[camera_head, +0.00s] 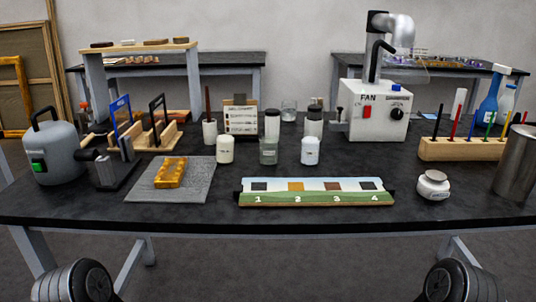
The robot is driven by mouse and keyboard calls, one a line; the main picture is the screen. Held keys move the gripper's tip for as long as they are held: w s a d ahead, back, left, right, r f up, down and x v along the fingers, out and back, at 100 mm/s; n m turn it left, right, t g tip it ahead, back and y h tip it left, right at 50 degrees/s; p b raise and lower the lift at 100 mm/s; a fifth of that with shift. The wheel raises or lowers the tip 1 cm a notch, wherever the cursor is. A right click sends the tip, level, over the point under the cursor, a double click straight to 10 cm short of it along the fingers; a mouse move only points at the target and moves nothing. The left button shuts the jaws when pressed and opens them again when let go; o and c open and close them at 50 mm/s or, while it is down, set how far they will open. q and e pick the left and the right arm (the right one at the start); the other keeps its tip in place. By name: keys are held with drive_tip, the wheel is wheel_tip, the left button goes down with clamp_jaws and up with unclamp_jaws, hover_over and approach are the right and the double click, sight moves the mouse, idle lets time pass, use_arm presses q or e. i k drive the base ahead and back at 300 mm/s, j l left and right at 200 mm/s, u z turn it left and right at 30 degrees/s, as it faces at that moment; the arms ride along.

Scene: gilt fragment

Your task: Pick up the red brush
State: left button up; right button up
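The red brush (454,125) stands nearly upright in a light wooden rack (462,149) at the right side of the table. Its lower end is hidden in the rack. A dark brush stands to its left, and blue, green and other coloured ones stand to its right in the same rack. Neither of my grippers is in view. Only rounded parts of my two arms show at the bottom left and bottom right corners, below the table's front edge.
A white fan box (376,112) stands behind and left of the rack. A white jar (433,185) sits in front of it, and a metal cylinder (517,164) at its right. A numbered board (316,198) lies at the front middle. A gold fragment (170,172) rests on a grey mat.

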sight(457, 119)
drive_tip(key=l+z, duration=0.15)
drive_tip(key=z, duration=0.2)
drive_tip(key=i+l+z, duration=0.1)
drive_tip(key=z, duration=0.2)
drive_tip(key=l+z, duration=0.15)
drive_tip(key=z, duration=0.2)
drive_tip(key=i, duration=0.05)
